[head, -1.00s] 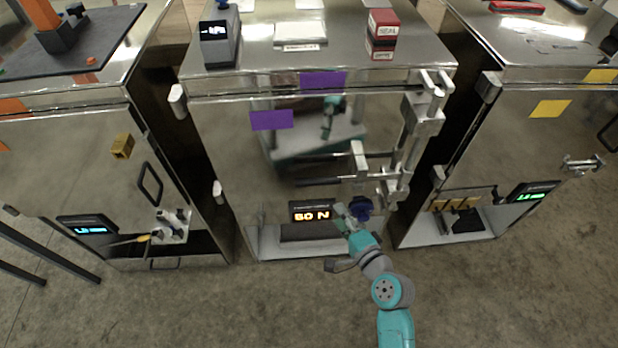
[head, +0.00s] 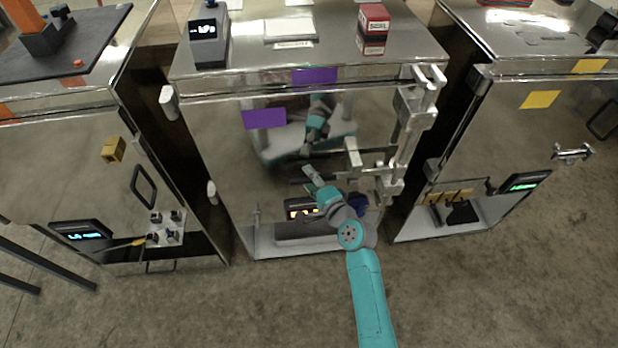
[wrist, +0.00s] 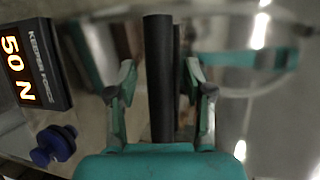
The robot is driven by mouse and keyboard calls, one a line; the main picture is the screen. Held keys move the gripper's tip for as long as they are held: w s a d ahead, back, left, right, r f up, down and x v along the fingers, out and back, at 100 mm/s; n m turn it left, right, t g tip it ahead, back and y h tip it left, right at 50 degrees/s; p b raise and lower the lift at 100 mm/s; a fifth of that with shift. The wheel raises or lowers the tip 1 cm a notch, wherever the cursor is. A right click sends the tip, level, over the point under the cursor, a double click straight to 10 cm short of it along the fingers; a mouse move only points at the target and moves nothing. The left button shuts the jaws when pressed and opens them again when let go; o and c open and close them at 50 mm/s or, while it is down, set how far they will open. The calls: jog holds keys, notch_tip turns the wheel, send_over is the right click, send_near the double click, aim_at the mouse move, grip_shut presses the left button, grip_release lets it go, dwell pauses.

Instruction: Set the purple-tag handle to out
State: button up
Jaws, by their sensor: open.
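In the wrist view, the handle, a dark straight bar (wrist: 159,105), runs between my two open fingers. I see a gap on both sides, and the fingers are not closed on it. The handle's far end and its in or out marking cannot be made out.
An orange force display (wrist: 33,65) reads 50 N, with a blue knob (wrist: 53,146) below it. Silver latch hardware (head: 412,115) stands out at the door's right side. Yellow-tagged (head: 540,99) and orange-tagged trailers flank it. The floor in front is clear.

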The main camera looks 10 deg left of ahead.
jog(key=shift+w+a+f, duration=0.1)
jog(key=shift+w+a, duration=0.1)
grip_shut()
jog(key=shift+s, duration=0.1)
